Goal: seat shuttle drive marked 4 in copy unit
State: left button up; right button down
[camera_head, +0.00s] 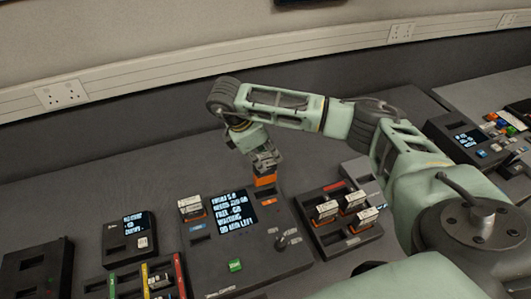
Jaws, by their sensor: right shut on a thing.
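The copy unit (215,263) is a dark box with a lit text screen (230,212), a green button (235,265) and a small lever. A drive with a white label (190,206) stands at its upper left. My right gripper (265,168) points down over its upper right, shut on an orange block (265,181) that looks like a drive. No mark 4 is readable on it. The block is just above or at an orange-tagged spot (268,201) on the unit; I cannot tell whether it touches. My left gripper is not in view.
A dark rack (349,241) with several white-labelled drives stands right of the copy unit. A small screen unit (131,238) and a tray with coloured strips (148,280) are at left. Another device (466,139) sits at far right. The back table is clear.

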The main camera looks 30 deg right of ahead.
aim_at(267, 178)
jog(key=shift+f+b, duration=1.5)
jog(key=shift+f, duration=0.95)
jog(key=shift+f+b, duration=0.55)
jog(key=shift+f, duration=0.1)
jog(key=shift+d+r, duration=0.1)
jog(key=shift+d, duration=0.05)
jog(key=shift+f+b, duration=2.05)
jog(key=shift+f, duration=0.1)
dwell(0.6)
jog(key=c, duration=1.5)
grip_release()
jog(key=shift+o, duration=0.7)
jog(key=shift+s, duration=0.1)
